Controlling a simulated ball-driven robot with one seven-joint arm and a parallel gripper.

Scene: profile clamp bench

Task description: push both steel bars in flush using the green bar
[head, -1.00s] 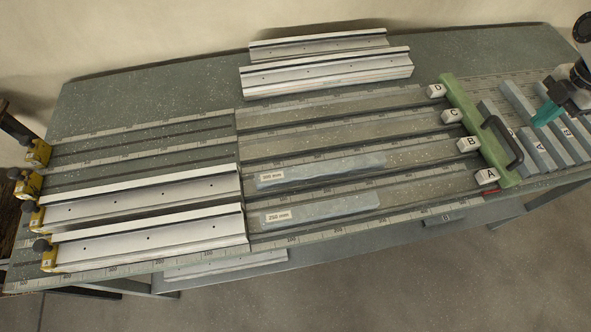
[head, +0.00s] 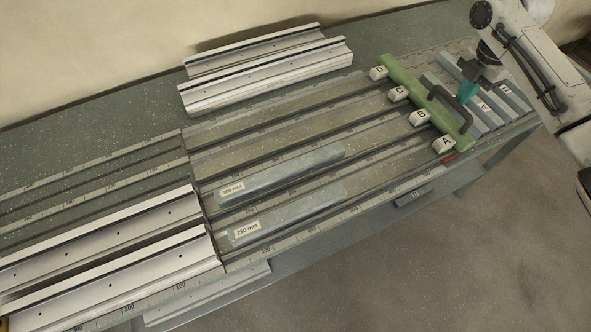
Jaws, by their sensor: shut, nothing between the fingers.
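Two blue-grey bars lie in the two front lanes: one marked 300 mm (head: 290,172) and, nearer, one marked 250 mm (head: 295,213). The green bar (head: 400,77) lies across the right ends of the lanes, beside the white blocks A to D, with a black handle (head: 461,112) on it. My gripper (head: 465,93), with teal fingers, is shut and empty. It is just right of the handle, over grey lettered bars; whether it touches the handle I cannot tell.
Several grey lettered bars (head: 513,97) lie right of the green bar. Two silver profiles (head: 265,78) lie at the back of the bench. Two more silver profiles (head: 110,270) sit in the front lanes at left. The two rear lanes look clear.

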